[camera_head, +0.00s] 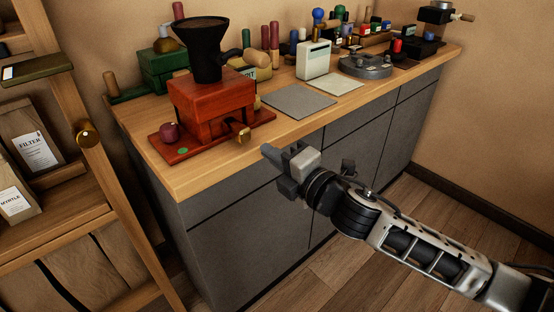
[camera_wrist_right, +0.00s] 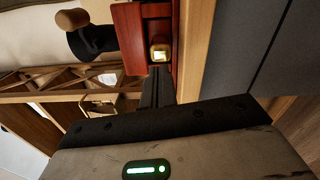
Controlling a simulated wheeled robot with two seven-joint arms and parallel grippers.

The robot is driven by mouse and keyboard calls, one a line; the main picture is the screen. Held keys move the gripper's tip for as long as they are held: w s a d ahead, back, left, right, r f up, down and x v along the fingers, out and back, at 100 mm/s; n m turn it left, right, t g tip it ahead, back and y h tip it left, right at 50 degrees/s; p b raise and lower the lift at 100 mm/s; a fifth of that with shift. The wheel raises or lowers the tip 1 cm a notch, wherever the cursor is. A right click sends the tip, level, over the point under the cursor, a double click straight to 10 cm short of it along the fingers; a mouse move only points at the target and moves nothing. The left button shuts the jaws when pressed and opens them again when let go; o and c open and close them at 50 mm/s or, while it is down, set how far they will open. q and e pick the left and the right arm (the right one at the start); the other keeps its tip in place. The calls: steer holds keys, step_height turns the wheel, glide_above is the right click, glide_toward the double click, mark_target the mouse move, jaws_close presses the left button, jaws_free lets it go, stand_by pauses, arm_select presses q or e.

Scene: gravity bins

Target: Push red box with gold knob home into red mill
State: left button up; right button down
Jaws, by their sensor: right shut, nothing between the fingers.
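The red mill (camera_head: 205,97) stands on a red base board at the near left of the counter, with a black hopper (camera_head: 205,45) on top. The red box (camera_head: 222,131) sits low in its front and appears to stick out a little. Its gold knob (camera_head: 241,132) faces the counter's front edge; the knob (camera_wrist_right: 160,53) also shows in the wrist view. My right gripper (camera_head: 270,155) is shut and empty, just off the counter's front edge. In the wrist view its fingers (camera_wrist_right: 158,85) point toward the knob; in the head view a gap separates them. My left gripper is out of view.
A green mill (camera_head: 160,70) is behind. A grey mat (camera_head: 298,101), a white box (camera_head: 314,60) and a round grey holder (camera_head: 366,66) are to the right. A wooden shelf (camera_head: 65,210) stands left.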

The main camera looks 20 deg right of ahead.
mark_target(247, 137)
steer(key=shift+x, duration=2.35)
steer(key=shift+w+a, duration=0.1)
steer(key=shift+w, duration=0.15)
steer(key=shift+p+v, duration=0.3)
steer(key=shift+v, duration=1.2)
steer(key=b+v, duration=0.2)
steer(key=v, duration=1.3)
steer(key=shift+s+b, duration=0.35)
steer(key=shift+s, duration=0.05)
